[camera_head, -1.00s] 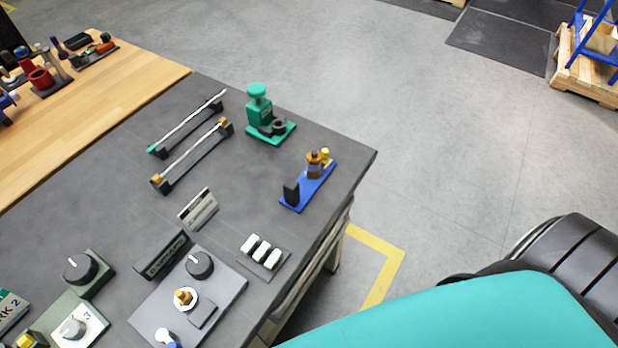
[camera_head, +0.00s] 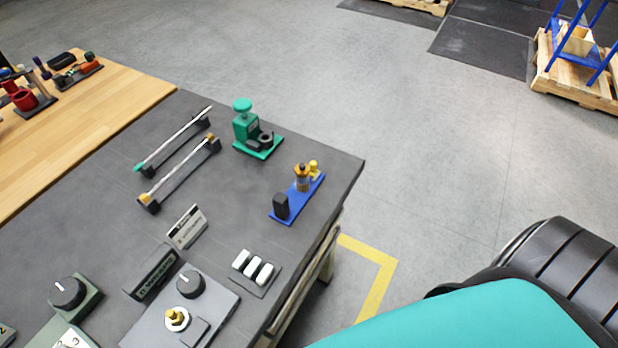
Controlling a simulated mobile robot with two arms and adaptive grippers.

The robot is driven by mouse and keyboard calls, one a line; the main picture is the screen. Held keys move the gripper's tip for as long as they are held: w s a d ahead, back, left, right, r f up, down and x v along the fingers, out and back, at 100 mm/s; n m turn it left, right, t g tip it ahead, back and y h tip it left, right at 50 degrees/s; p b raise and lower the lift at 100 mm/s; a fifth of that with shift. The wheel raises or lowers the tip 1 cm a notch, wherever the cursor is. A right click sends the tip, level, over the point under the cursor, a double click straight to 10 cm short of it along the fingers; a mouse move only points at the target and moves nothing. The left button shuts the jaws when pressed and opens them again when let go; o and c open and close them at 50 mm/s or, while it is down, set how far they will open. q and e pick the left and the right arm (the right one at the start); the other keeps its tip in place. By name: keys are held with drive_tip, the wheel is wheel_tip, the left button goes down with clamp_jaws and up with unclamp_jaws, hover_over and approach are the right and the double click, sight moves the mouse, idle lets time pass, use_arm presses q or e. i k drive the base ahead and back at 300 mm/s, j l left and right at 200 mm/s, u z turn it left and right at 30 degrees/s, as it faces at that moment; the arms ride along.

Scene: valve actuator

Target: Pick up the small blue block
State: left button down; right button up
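A small blue block-like base (camera_head: 297,208) lies on the dark grey table near its right edge. It carries a black upright piece (camera_head: 281,206) at its near end and brass-coloured fittings (camera_head: 303,177) toward its far end. I see no separate loose blue block, and cannot tell whether this base is the one named. Neither of my grippers shows in the head view.
The dark table (camera_head: 225,218) also holds a green device (camera_head: 246,131), two rod holders, a panel with three white switches (camera_head: 253,267) and several knobs. A wooden table (camera_head: 85,118) adjoins it at left. Grey floor is open beyond; a pallet (camera_head: 575,85) stands at top right.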

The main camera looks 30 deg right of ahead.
sight(287, 207)
drive_tip(key=l+u, duration=0.2)
drive_tip(key=l, duration=0.35)
drive_tip(key=l+u, duration=0.2)
drive_tip(key=l, duration=0.35)
drive_tip(key=l+u, duration=0.2)
drive_tip(key=l, duration=0.3)
drive_tip(key=k+l+u, duration=0.2)
drive_tip(key=l, duration=0.35)
drive_tip(key=k+l+u, duration=0.2)
drive_tip(key=l, duration=0.3)
drive_tip(key=i, duration=0.1)
